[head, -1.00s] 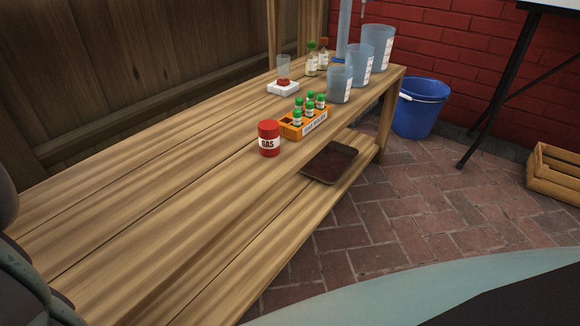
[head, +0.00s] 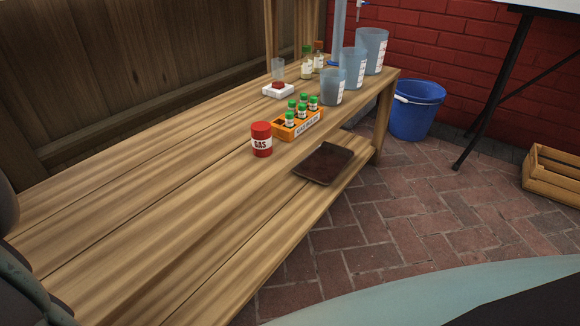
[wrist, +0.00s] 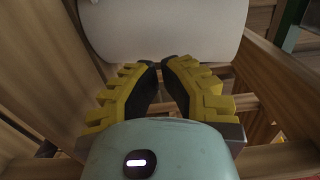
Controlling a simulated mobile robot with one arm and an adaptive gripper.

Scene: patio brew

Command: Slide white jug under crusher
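A large white rounded body, which looks like the white jug (wrist: 165,28), fills the top of the wrist view, cut off by the upper edge. My gripper (wrist: 161,64) has yellow and black fingers drawn almost together, with their tips at the jug's near edge. They appear shut on a thin part of it, though the grasped part is hidden between the tips. Neither the gripper nor the white jug shows in the head view. I cannot make out a crusher in either view.
A dark tray (head: 324,164) lies on the lower shelf. A blue bucket (head: 416,112) and wooden crate (head: 553,174) stand on brick paving.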

